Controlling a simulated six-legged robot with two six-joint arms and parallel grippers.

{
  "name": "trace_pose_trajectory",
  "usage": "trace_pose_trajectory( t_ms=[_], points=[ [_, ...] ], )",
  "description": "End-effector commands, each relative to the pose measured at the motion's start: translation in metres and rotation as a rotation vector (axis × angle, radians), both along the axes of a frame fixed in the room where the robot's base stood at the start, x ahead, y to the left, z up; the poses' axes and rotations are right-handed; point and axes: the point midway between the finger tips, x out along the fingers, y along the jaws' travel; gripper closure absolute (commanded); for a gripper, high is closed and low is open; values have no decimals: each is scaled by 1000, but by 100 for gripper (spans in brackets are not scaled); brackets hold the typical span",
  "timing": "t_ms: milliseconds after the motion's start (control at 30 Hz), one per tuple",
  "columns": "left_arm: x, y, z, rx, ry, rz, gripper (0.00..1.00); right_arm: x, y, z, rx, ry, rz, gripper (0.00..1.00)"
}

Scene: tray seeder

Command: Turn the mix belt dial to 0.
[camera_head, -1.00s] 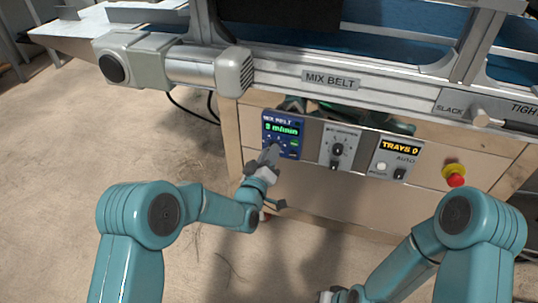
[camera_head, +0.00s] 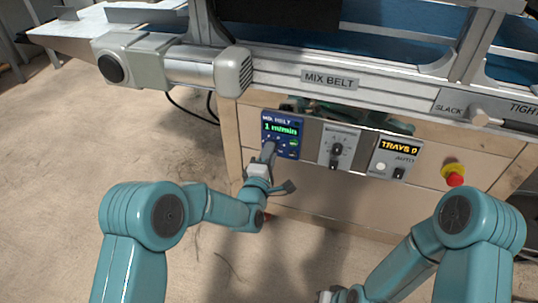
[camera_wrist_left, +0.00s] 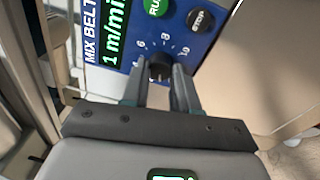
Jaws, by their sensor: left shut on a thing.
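The mix belt panel (camera_head: 283,124) is a blue box on the machine front, and its green display reads 1 m/min. The panel also shows in the left wrist view (camera_wrist_left: 133,66), turned sideways. My left gripper (camera_wrist_left: 160,80) is shut on the dial, one finger on each side. In the head view the left gripper (camera_head: 268,152) covers the dial. Where the dial's pointer stands is hard to make out. My right gripper is cut off at the lower edge and its fingers are not visible.
To the right are a grey knob panel (camera_head: 340,147), a TRAYS 0 panel (camera_head: 395,157) and a red emergency button (camera_head: 455,179). The conveyor rail (camera_head: 300,80) runs above.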

Motion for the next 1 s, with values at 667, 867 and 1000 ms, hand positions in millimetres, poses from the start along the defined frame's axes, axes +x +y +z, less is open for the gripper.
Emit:
trace_pose_trajectory(
  t_ms=[667, 867, 1000],
  points=[
    [-1, -1, 0, -405, 135, -1, 100, 0, 0, 0, 0, 0, 0, 100],
    [-1, -1, 0, -437, 145, 0, 100, 0, 0, 0, 0, 0, 0, 100],
    [-1, -1, 0, -443, 148, -1, 100, 0, 0, 0, 0, 0, 0, 100]
  ],
)
